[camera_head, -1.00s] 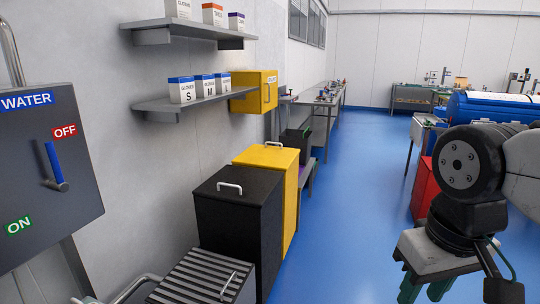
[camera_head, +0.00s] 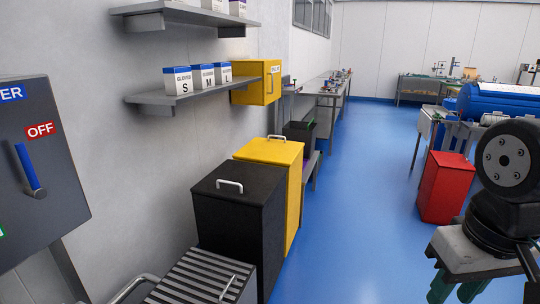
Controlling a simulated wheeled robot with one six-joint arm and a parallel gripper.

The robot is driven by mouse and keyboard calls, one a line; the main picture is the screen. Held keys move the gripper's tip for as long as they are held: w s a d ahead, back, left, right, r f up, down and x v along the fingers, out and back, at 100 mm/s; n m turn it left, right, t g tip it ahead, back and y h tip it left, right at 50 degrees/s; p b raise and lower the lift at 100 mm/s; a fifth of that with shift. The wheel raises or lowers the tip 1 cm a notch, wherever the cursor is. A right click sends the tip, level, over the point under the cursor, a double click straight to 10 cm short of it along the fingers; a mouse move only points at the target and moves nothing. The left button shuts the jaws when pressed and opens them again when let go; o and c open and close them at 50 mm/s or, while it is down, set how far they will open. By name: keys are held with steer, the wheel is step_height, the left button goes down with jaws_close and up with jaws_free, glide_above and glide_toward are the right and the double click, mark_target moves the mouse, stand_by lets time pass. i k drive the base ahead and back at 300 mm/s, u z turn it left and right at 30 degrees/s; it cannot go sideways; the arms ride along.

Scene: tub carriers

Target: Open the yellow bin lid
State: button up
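The yellow bin (camera_head: 292,205) stands on the floor along the left wall, just behind a black bin. Its lid (camera_head: 265,151) lies flat and shut, with a pale handle (camera_head: 277,138) on top. The black bin hides part of its front. My gripper (camera_head: 458,292) is at the lower right, well to the right of the yellow bin and apart from it. Its green fingers point down with a gap between them, and nothing shows between them. The bottom edge of the picture cuts off the fingertips.
The black bin (camera_head: 238,218) with a white handle is closest to the yellow one. A ribbed grey grate (camera_head: 205,278) stands in front. A red bin (camera_head: 445,187) is on the right. A shelf (camera_head: 190,97) and a yellow cabinet (camera_head: 258,82) hang above. The blue floor (camera_head: 350,210) between is clear.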

mark_target(278, 152)
steer(key=z, duration=0.6)
steer(key=i, duration=3.65)
steer(key=u, duration=1.1)
steer(key=i, duration=0.35)
